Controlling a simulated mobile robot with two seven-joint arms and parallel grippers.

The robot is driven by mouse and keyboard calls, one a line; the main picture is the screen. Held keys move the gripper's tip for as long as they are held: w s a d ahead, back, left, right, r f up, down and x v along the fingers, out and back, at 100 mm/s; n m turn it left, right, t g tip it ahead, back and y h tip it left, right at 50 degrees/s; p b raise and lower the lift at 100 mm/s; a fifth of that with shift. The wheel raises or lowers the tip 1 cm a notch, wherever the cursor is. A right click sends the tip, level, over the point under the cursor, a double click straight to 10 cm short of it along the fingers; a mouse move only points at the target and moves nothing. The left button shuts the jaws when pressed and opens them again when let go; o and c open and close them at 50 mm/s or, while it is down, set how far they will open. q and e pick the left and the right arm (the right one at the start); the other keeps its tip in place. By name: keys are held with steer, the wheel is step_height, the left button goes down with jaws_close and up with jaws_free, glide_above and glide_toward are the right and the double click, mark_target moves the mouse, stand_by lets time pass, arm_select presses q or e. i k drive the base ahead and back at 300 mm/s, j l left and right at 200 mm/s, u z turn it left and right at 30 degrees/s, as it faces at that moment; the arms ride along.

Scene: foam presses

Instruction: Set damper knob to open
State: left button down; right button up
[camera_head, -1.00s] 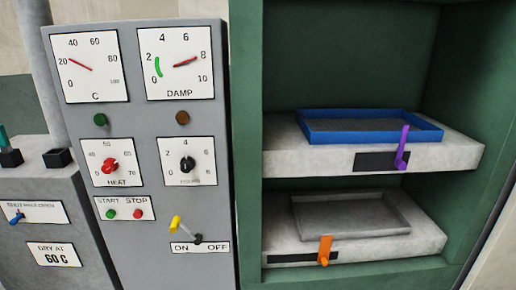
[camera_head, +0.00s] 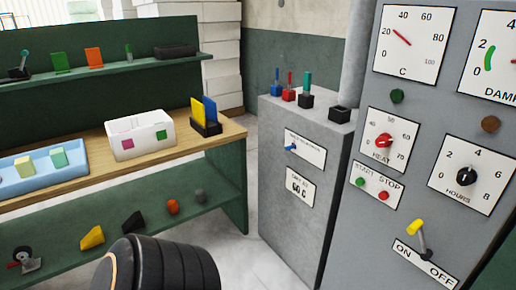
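A small blue knob (camera_head: 291,148) sits on a white label plate (camera_head: 305,149) on the front of the grey cabinet (camera_head: 285,225), in the middle of the head view. Its pointer lies roughly level, with its tip toward the left. The plate's lettering is too small to read surely, so I cannot confirm that this is the damper knob. A dark ribbed part of my own arm shows at the bottom edge, left of centre, well apart from the cabinet. Neither of my grippers is in view.
The control panel (camera_head: 405,232) stands at right with a red heat knob (camera_head: 384,140), black hours knob (camera_head: 466,176) and yellow-tipped switch (camera_head: 418,236). Colored handles stand on the cabinet top. A wooden bench (camera_head: 92,165) is at left. Floor shows between bench and cabinet.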

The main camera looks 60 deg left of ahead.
mark_target(288, 147)
steer(key=u, duration=1.7)
